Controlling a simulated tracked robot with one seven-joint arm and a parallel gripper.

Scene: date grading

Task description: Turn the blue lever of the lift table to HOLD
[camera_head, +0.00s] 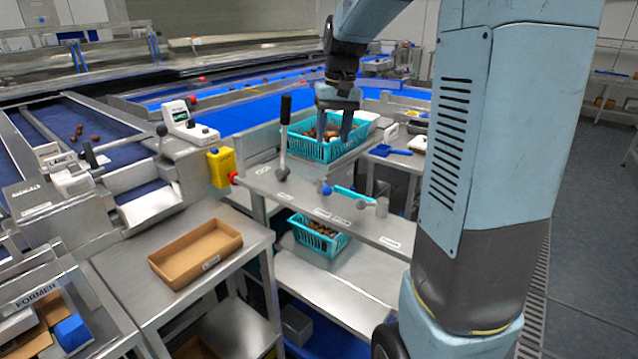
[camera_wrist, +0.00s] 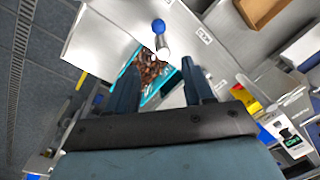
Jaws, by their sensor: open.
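The blue ball knob of a small lever (camera_head: 326,190) shows at the steel shelf, with small white labels near it too small to read. In the wrist view the blue knob (camera_wrist: 158,26) sits on a short steel shaft, ahead of and between my fingertips, apart from them. I cannot tell which label the lever points to. My gripper (camera_head: 334,136) is open and empty, in front of or over the upper teal basket in the head view. Its two spread fingers also show in the wrist view (camera_wrist: 160,68).
A tall black-handled lever (camera_head: 284,135) stands left of my gripper. A teal basket of dates (camera_head: 325,151) is at the back of the shelf (camera_head: 310,205); another (camera_head: 318,243) sits below it. A yellow box (camera_head: 221,167) and cardboard tray (camera_head: 194,252) are at left.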

